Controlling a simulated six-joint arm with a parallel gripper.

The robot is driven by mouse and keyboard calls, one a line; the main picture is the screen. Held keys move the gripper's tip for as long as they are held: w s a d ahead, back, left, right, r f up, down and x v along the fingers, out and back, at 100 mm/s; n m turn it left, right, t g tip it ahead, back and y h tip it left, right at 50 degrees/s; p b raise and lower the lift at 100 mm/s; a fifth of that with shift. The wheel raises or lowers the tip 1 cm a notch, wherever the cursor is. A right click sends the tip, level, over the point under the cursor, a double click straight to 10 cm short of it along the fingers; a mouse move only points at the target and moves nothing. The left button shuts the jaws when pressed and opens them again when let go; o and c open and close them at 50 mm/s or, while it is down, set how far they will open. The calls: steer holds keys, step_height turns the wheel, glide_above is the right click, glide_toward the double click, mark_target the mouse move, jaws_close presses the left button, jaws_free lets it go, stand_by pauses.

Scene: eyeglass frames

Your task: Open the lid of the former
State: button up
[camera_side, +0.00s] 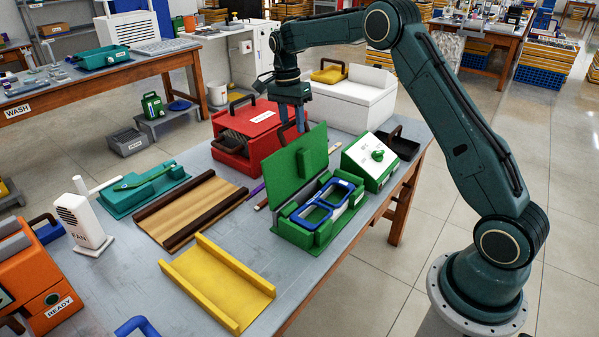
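The former (322,207) is a green box on the grey table, right of centre. Its flat green lid (283,178) stands raised, close to upright, at the back of the base, with a small green block on its near face. A blue eyeglass frame (327,202) with two lens rings lies in the open base. My gripper (293,138) points down at the lid's top edge, from behind it. Its two fingers are spread with a gap between them. Their tips are partly hidden by the lid, and I cannot tell whether they touch it.
A red box (252,131) stands close behind the lid. A green-and-white control box (369,162) with a knob sits right of the former, beside a black tray (398,146). A yellow channel (218,284) and a brown one (190,210) lie left. Bare table shows between them.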

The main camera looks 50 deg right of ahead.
mark_target(305, 150)
steer(key=shift+s+r, duration=0.1)
steer(key=shift+s+r, duration=0.15)
steer(key=shift+s, duration=1.95)
steer(key=s+f+t, duration=0.3)
steer(key=s+f, duration=1.2)
steer(key=s, duration=0.4)
step_height(305, 150, up, 14)
steer(key=s, duration=0.2)
steer(key=s+a+r+n+t, duration=0.2)
steer(key=s+a+r+n, duration=0.1)
steer(key=a+r+n, duration=0.5)
steer(key=shift+s+a+r+n+h, duration=0.2)
steer(key=shift+s+a+n+h, duration=0.1)
steer(key=shift+a+n, duration=0.4)
